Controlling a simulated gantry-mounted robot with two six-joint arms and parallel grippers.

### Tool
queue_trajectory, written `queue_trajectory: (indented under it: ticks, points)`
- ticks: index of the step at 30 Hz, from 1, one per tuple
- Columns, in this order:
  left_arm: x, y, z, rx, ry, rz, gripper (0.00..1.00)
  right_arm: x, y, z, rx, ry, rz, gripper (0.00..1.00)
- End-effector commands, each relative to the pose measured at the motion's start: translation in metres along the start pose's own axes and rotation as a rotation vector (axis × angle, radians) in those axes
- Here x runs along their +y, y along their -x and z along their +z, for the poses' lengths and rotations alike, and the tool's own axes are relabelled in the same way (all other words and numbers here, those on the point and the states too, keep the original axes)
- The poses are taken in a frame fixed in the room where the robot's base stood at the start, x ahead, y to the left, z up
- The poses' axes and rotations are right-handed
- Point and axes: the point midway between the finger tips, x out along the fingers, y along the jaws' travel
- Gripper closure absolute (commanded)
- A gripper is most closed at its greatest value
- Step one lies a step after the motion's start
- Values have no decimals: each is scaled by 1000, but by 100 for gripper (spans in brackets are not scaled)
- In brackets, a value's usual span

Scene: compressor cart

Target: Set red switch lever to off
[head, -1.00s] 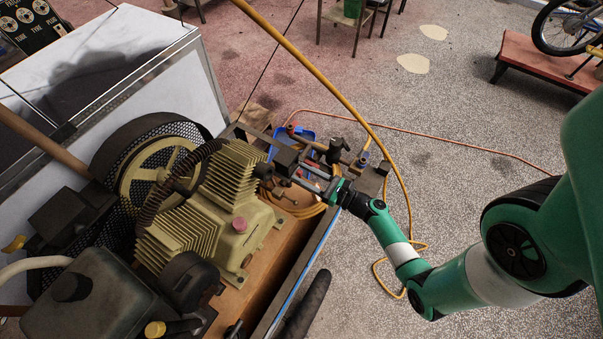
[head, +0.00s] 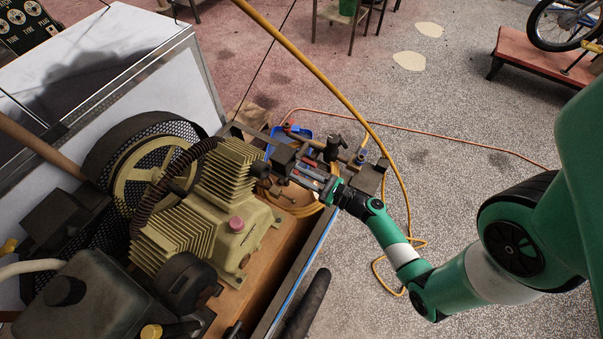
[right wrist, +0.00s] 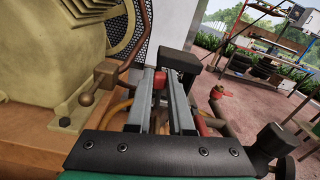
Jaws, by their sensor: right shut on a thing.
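My right gripper (head: 309,175) reaches in from the right over the fittings at the far end of the compressor cart. Its two grey fingers also show in the right wrist view (right wrist: 162,90), pointing away from the camera. A small red piece (right wrist: 159,79), which looks like the switch lever, sits between the fingers near their tips. The gripper is shut on it. A dark box-shaped part stands just beyond the fingertips. The lever's base and its exact angle are hidden by the fingers. My left gripper is not in view.
The cream compressor (head: 200,215) stands left of my gripper. A red-handled valve (right wrist: 220,92) sits to the right of the fingers in the wrist view. A yellow hose (head: 330,80) passes close by overhead. The floor right of the cart is open.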

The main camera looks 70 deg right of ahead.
Motion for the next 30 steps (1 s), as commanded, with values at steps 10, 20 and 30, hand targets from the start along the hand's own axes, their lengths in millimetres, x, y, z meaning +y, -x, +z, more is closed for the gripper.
queue_trajectory:
  ticks: [10, 20, 30]
  points:
    - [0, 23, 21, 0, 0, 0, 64, 16, 0, -7, -1, 305, 2, 100]
    - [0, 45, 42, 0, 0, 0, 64, 29, 0, -14, -1, 610, 1, 100]
    - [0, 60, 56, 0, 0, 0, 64, 37, 0, -19, 0, 828, 1, 100]
